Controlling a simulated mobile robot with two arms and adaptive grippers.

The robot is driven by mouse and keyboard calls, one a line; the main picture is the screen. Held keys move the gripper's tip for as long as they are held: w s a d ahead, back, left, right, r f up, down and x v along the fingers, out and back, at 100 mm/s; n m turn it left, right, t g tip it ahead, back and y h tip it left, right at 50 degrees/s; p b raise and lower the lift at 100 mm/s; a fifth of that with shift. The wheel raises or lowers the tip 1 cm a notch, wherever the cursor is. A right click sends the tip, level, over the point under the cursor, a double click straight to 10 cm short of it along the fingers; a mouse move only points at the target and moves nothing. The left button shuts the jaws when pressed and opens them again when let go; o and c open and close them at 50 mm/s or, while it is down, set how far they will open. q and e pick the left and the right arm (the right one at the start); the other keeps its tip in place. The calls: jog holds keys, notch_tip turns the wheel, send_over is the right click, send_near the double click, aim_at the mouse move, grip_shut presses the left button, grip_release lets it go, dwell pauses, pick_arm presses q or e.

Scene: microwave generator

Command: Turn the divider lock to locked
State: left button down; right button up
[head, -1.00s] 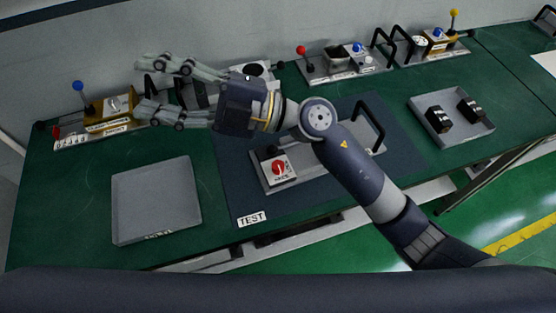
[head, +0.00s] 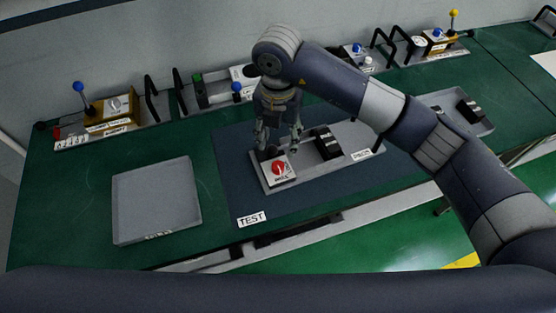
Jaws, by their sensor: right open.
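A grey module (head: 309,172) lies on the dark mat marked TEST. At its left end a red rotary knob (head: 279,169) sits on a white plate with small lettering; I take this for the divider lock, but the print and pointer setting are too small to read. My right gripper (head: 280,143) points down just behind and above the knob, fingers spread and empty. One finger is near a dark part at the module's back left; I cannot tell if they touch. My left gripper is not in view.
A black block (head: 327,142) stands on the module right of the knob. An empty grey tray (head: 156,202) lies to the left. Units with ball-topped levers and black handles line the wall, including a gold one (head: 112,112). My right arm covers part of the right tray (head: 484,127).

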aim_at(278, 165)
notch_tip(278, 165, down, 9)
jog(key=p, duration=0.3)
jog(key=shift+f, duration=0.6)
jog(key=c, duration=1.1)
